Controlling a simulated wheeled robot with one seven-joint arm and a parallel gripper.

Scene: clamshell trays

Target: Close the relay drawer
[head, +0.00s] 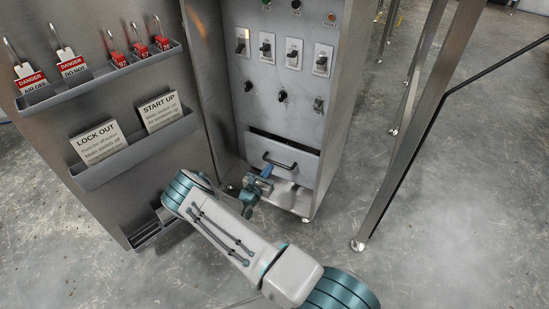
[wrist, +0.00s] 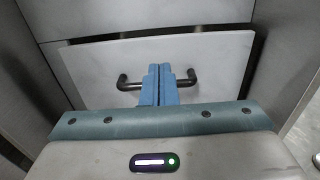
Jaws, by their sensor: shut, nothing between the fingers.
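The relay drawer (head: 306,163) is low in the grey cabinet and has a light grey front with a dark bar handle (head: 279,162). A dark gap shows above its front, so it stands partly open. In the wrist view the drawer front (wrist: 210,60) fills the middle, with a dark gap along its top edge. The handle (wrist: 126,84) shows on both sides of my blue fingers. My gripper (head: 266,171) is shut and empty, just in front of the handle. In the wrist view my gripper (wrist: 160,70) hides the handle's middle; I cannot tell whether it touches.
An open cabinet door (head: 75,125) at the left carries shelves with padlocks and signs (head: 99,143). Switches (head: 267,48) sit on the panel above the drawer. A metal table leg (head: 400,140) stands to the right. The concrete floor between cabinet and leg is clear.

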